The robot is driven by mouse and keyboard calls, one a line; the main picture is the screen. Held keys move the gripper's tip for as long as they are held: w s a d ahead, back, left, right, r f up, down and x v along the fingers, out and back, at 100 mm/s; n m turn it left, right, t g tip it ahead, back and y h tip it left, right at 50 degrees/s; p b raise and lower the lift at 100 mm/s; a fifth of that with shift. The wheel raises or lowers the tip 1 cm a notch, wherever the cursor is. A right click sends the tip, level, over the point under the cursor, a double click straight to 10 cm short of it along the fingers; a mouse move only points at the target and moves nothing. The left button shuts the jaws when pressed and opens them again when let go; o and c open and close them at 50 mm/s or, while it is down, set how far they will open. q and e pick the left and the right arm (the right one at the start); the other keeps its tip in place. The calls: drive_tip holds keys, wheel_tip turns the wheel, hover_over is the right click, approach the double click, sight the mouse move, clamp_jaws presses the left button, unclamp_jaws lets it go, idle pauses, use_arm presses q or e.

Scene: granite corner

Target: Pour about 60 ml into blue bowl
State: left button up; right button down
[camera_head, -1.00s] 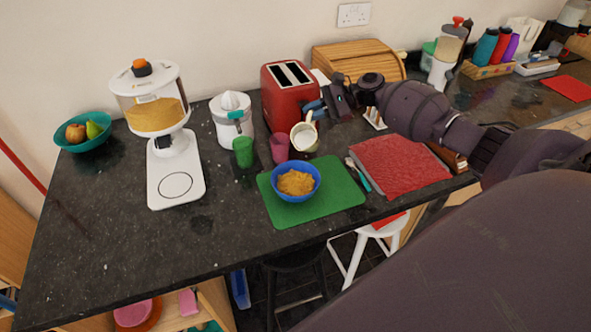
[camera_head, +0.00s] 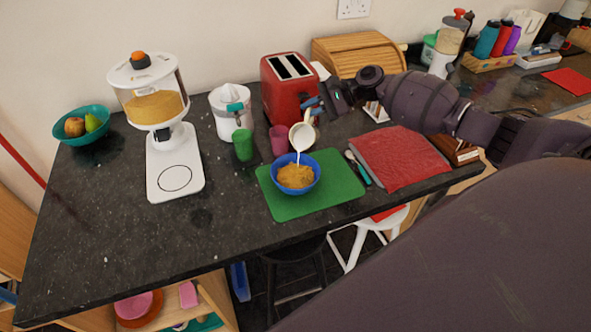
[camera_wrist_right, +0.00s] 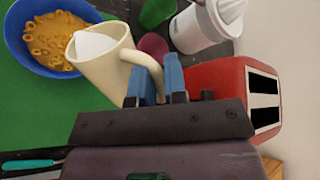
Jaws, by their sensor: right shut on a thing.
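The blue bowl (camera_head: 315,176) sits on a green mat (camera_head: 338,195) and holds orange-brown ring-shaped pieces (camera_head: 295,176). A cream jug (camera_head: 303,134) is tilted above the bowl's far right edge, and a thin white stream runs from it down into the bowl. My right gripper (camera_head: 318,108) is shut on the jug's handle. In the right wrist view, the jug (camera_wrist_right: 115,68) shows white liquid at its mouth, beside the bowl (camera_wrist_right: 18,40), and the blue fingertips (camera_wrist_right: 158,85) close on the handle. My left gripper is not in view.
A pink cup (camera_head: 278,140) and a green cup (camera_head: 242,145) stand left of the jug. The red toaster (camera_head: 287,95) is close behind. A red cloth (camera_head: 400,157) and cutlery (camera_head: 357,168) lie right of the mat. The counter's left front is clear.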

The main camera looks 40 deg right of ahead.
drive_tip(key=shift+a, duration=0.15)
idle(0.3)
drive_tip(key=shift+s+a+r+n+t+h, duration=0.3)
drive_tip(key=shift+s+a+r+n+h, duration=0.15)
drive_tip(key=shift+r+n+h, duration=0.2)
idle(1.4)
drive_tip(key=shift+a+f, duration=0.1)
drive_tip(key=shift+f, duration=0.05)
idle(0.3)
drive_tip(key=shift+w, duration=0.1)
drive_tip(key=shift+w+d+f+m+g+y, duration=0.2)
drive_tip(key=shift+w+d+f+m+y, duration=0.1)
drive_tip(key=shift+d+m+y, duration=0.2)
drive_tip(key=shift+w+d+f+m+g+y, duration=0.2)
drive_tip(key=shift+w+d+m+y, duration=0.1)
drive_tip(key=shift+d+m+y, duration=0.2)
drive_tip(key=shift+w+d+r+m+y, duration=0.1)
drive_tip(key=shift+w+d+m+y, duration=0.25)
drive_tip(key=shift+m+y, duration=0.1)
drive_tip(key=shift+w+d+f+m+y+b, duration=0.2)
drive_tip(key=shift+d+f+b, duration=0.1)
drive_tip(key=shift+f+b, duration=0.15)
drive_tip(key=shift+w+d+f+m+y+b, duration=0.2)
drive_tip(key=shift+d+f+b, duration=0.15)
drive_tip(key=shift+b, duration=0.15)
drive_tip(key=shift+f, duration=0.1)
